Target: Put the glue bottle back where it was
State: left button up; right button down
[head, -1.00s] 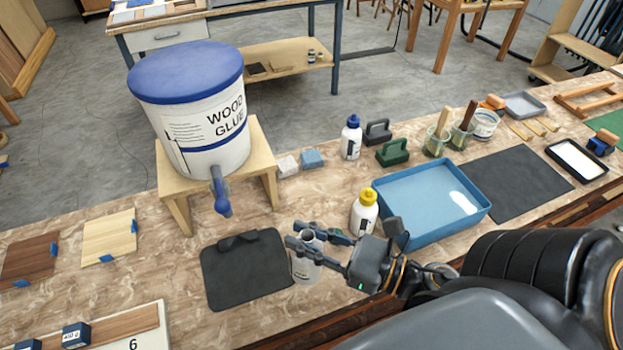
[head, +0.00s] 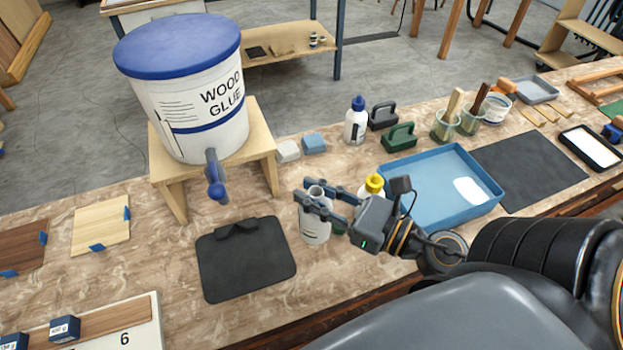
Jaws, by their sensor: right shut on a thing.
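My right gripper (head: 312,199) is shut on a white glue bottle (head: 315,231) with an open, capless top. The bottle is roughly upright, just right of the black mat (head: 250,265). I cannot tell whether its base touches the bench. A blue-capped white bottle (head: 356,122) stands farther back. My left gripper is not in view.
A large wood glue bucket (head: 190,105) with a blue tap sits on a wooden stand (head: 262,145) at the left. A blue tray (head: 425,170) lies to the right of my gripper. Wood sample boards (head: 100,225) lie at the left. Bench around the black mat is clear.

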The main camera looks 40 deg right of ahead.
jog(key=shift+w+d+f+b, duration=0.15)
jog(key=shift+w+f+b, duration=0.15)
jog(key=shift+w+b, duration=0.2)
jog(key=w+d+f+b, duration=0.2)
jog(key=w+f+b, duration=0.2)
jog(key=f, duration=0.4)
jog(key=shift+w+d+f+b, duration=0.15)
jog(key=shift+d+f+b, duration=0.2)
jog(key=shift+f, duration=0.05)
jog(key=shift+f, duration=0.2)
jog(key=c, duration=1.2)
grip_release()
